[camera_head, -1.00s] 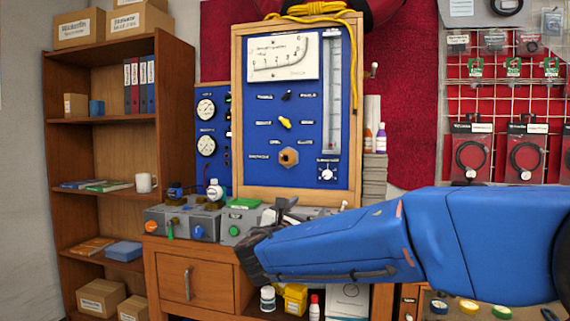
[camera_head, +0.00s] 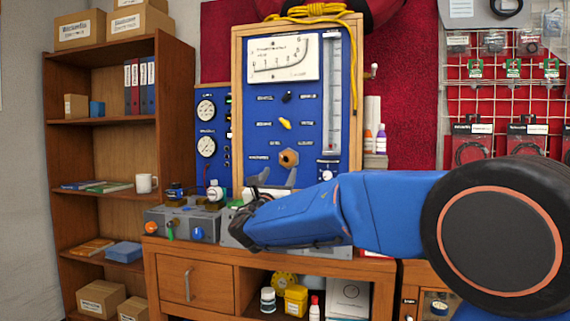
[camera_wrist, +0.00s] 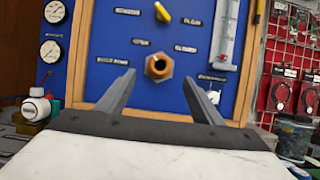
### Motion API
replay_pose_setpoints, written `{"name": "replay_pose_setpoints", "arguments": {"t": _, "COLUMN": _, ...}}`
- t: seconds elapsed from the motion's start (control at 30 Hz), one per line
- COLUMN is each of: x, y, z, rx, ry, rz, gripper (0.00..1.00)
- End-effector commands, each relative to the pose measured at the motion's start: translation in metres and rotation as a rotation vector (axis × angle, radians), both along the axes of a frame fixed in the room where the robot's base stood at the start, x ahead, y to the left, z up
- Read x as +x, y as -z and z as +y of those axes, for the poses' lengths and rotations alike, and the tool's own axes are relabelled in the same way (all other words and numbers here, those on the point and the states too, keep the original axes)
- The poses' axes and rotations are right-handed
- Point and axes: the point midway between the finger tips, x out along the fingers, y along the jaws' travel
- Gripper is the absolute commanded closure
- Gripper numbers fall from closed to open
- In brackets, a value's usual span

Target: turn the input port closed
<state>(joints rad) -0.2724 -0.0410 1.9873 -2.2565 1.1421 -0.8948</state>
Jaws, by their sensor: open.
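A brass hex fitting with a round open mouth, apparently the input port (camera_head: 288,158), sits low on the blue panel (camera_head: 265,105). In the wrist view the fitting (camera_wrist: 159,66) is centred between and beyond my fingers, with small labels above and beside it. My gripper (camera_head: 271,180) is open and empty, just below and in front of the fitting in the head view. In the wrist view my gripper (camera_wrist: 158,78) points at the panel. I see no contact with the fitting. Its exact turned position cannot be told.
A yellow lever (camera_head: 285,123) and a black knob (camera_head: 287,97) sit above the fitting. A vertical tube gauge (camera_head: 332,95) is at right. The bench holds grey boxes with coloured knobs (camera_head: 198,234) at left. A wooden frame (camera_head: 237,110) edges the panel.

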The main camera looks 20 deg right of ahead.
Motion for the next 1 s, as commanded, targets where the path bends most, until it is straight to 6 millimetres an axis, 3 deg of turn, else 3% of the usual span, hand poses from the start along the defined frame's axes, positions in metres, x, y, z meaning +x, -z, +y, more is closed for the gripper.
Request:
{"name": "replay_pose_setpoints", "arguments": {"t": 0.3, "x": 0.042, "y": -0.020, "z": -0.029, "rx": 0.001, "ry": 0.001, "rz": 0.001, "gripper": 0.39}}
{"name": "replay_pose_setpoints", "arguments": {"t": 0.5, "x": 0.060, "y": -0.029, "z": -0.040, "rx": 0.001, "ry": 0.000, "rz": 0.001, "gripper": 0.39}}
{"name": "replay_pose_setpoints", "arguments": {"t": 0.93, "x": 0.066, "y": -0.033, "z": -0.044, "rx": 0.001, "ry": 0.000, "rz": -0.001, "gripper": 0.39}}
{"name": "replay_pose_setpoints", "arguments": {"t": 1.0, "x": 0.066, "y": -0.033, "z": -0.044, "rx": 0.001, "ry": 0.000, "rz": 0.000, "gripper": 0.54}}
